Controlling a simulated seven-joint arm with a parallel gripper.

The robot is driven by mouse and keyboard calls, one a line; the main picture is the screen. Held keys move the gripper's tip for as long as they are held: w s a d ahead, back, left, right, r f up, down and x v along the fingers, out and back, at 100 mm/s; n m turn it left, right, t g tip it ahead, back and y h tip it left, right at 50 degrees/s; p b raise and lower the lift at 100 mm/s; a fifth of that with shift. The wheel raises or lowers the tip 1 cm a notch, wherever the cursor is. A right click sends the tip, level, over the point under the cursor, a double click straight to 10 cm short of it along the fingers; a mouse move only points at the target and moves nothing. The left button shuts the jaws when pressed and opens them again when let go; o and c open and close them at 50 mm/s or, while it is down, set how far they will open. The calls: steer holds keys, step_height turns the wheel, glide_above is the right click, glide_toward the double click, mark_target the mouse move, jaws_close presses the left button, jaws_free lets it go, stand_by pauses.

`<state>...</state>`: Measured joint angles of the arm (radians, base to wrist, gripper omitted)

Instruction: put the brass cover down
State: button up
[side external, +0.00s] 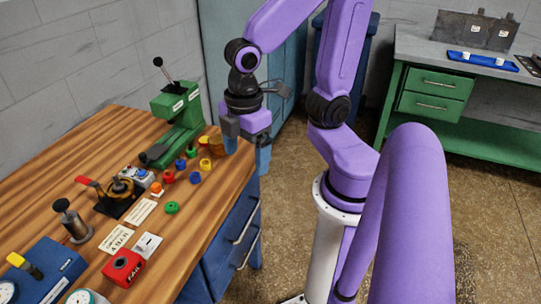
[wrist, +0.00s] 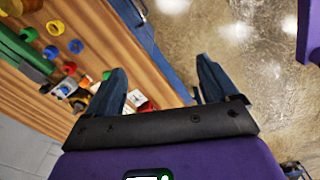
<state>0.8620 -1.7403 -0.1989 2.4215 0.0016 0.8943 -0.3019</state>
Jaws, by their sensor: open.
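My gripper (side external: 247,153) is open and points down by the right edge of the wooden bench. Nothing is between its fingers; the wrist view also shows them (wrist: 162,70) wide apart, over floor and bench edge. A brown-gold round piece (side external: 217,146), which looks like the brass cover, sits on the bench just left of the near finger, partly hidden by it. In the wrist view a gold-coloured piece (wrist: 11,6) shows at the top left corner, cut by the frame. I cannot tell whether the finger touches the cover.
A red-handled fixture (side external: 118,192), a red box (side external: 123,267) and a blue gauge unit (side external: 45,272) are further left. Floor lies beyond the bench edge.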

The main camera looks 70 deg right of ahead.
steer(key=shift+m, duration=0.5)
steer(key=s, duration=0.5)
steer(key=shift+s+d, duration=0.1)
steer(key=shift+s, duration=0.1)
